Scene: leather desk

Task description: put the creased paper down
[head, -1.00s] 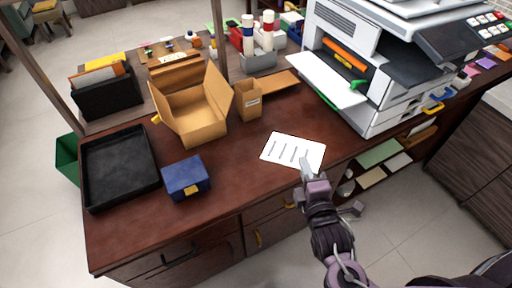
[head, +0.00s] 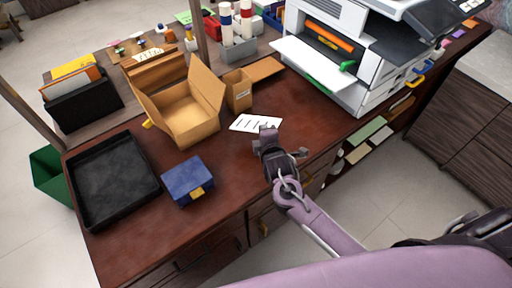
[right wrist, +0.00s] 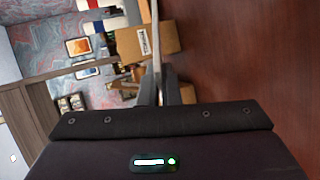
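The creased paper (head: 255,122) is a white sheet with several dark lines, right of the open cardboard box in the head view. My right gripper (head: 268,133) is at its near edge, shut on it. In the right wrist view the paper (right wrist: 156,35) shows nearly edge-on as a thin pale strip between the close-set fingers (right wrist: 159,85), with the brown desk surface to its right. The sheet lies about level with the desktop and seems held a little above it; the exact gap cannot be told. My left gripper is not in view.
A black tray (head: 75,204), a blue box (head: 187,181), an open cardboard box (head: 188,122) and a small carton (head: 238,90) stand on the desk (head: 225,155). A printer (head: 340,50) stands at the right. Bare desk lies between the blue box and the printer.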

